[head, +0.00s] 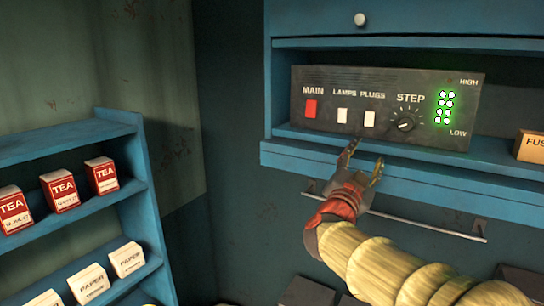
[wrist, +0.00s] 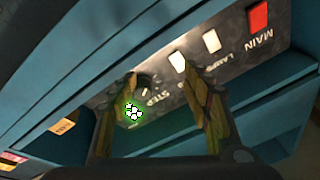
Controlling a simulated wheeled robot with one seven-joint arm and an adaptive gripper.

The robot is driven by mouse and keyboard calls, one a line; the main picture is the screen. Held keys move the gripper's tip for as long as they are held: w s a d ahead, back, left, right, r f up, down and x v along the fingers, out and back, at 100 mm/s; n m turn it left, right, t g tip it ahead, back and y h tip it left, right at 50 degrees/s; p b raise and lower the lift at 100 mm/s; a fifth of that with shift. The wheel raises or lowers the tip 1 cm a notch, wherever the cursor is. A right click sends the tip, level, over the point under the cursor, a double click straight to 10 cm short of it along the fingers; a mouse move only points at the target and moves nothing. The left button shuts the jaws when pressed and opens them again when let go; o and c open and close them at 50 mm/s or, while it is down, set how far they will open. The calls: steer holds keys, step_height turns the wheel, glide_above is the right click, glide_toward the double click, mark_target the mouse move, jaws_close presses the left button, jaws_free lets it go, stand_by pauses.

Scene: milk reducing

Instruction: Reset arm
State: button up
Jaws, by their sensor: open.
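My gripper (head: 362,163) is open and empty in the head view, just in front of and below the control panel. Its two fingers also show in the wrist view (wrist: 160,80), spread apart toward the panel. My arm reaches in from the lower right of the head view. The dark control panel (head: 330,84) sits on a blue shelf and has a red MAIN switch (head: 311,109), two white switches (head: 342,115) marked LAMPS and PLUGS, and a STEP knob (head: 405,124). Several green lights (head: 443,107) glow between HIGH and LOW.
A blue shelf unit (head: 70,137) at left holds red TEA boxes (head: 64,191) and white PAPER boxes (head: 90,283). A FUSE box (head: 531,146) stands right of the panel. A thin rail (head: 420,222) runs below the shelf, behind my arm. The dark wall between the units is clear.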

steer(key=w+a+f+n+y, duration=0.3)
steer(key=a+f+n+y, duration=0.4)
steer(key=a+f+y, duration=0.35)
steer(key=s+a+f+n+g+y+b, duration=0.2)
steer(key=s+a+f, duration=0.15)
steer(key=f, duration=0.35)
steer(key=s+a+f+n+g+y+b, duration=0.1)
steer(key=s+a+f+n+g+b, duration=0.15)
steer(key=s+f, duration=0.3)
steer(key=s+d+f+n+g+h+b, duration=0.1)
steer(key=s+d+f+g+b, duration=0.2)
steer(key=s+f+b, duration=0.6)
steer(key=s+d+f+g+h+b, duration=0.1)
steer(key=s+d+f+g+b, duration=0.3)
steer(key=s+f+b, duration=0.5)
steer(key=s+d+f, duration=0.1)
steer(key=s+f, duration=0.9)
steer(key=f, duration=0.1)
steer(key=shift+s+d+n, duration=0.15)
steer(key=shift+d+n, duration=0.2)
steer(key=shift+d, duration=0.05)
